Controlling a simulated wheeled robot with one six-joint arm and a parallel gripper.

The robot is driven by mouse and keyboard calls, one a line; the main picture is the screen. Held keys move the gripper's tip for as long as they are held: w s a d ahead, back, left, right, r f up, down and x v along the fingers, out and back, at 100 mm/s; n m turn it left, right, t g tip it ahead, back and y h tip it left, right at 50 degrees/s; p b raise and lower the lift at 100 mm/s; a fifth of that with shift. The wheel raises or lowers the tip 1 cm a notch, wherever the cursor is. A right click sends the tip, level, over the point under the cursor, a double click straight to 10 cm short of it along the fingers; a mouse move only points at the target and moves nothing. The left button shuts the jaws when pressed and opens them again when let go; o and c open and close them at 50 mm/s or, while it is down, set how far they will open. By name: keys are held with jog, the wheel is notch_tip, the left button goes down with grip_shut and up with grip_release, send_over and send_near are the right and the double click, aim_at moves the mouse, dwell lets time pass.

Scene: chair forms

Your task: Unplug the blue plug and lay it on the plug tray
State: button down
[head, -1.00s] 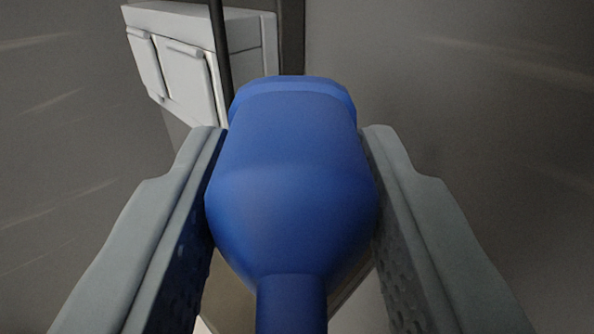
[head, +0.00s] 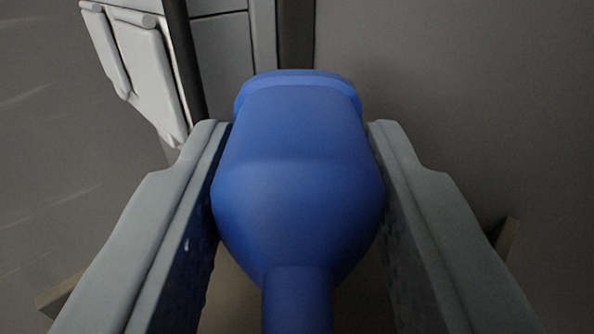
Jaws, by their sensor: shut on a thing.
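The blue plug (head: 298,170) fills the middle of the head view, with its cord end (head: 298,300) toward me and its wider front end pointing away. My gripper (head: 300,140) is shut on the plug, one grey finger on each side of its body. The plug's front end shows in open space, and I see no socket around it. I cannot make out the plug tray for sure. A tan edge (head: 508,238) shows at the right behind my finger, and another tan corner (head: 58,296) at the lower left. The space below is mostly hidden by the plug and fingers.
A white box with flap covers (head: 146,72) is on the upper left, beyond my left finger. A dark upright bar (head: 186,60) runs beside it. Grey panels stand behind, and the grey surface at the right (head: 450,90) looks clear.

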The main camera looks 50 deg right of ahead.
jog(key=shift+w+d+f, duration=0.1)
jog(key=c, duration=0.9)
grip_release()
jog(key=shift+o, duration=0.2)
jog(key=v, duration=1.7)
jog(key=shift+s+a, duration=0.25)
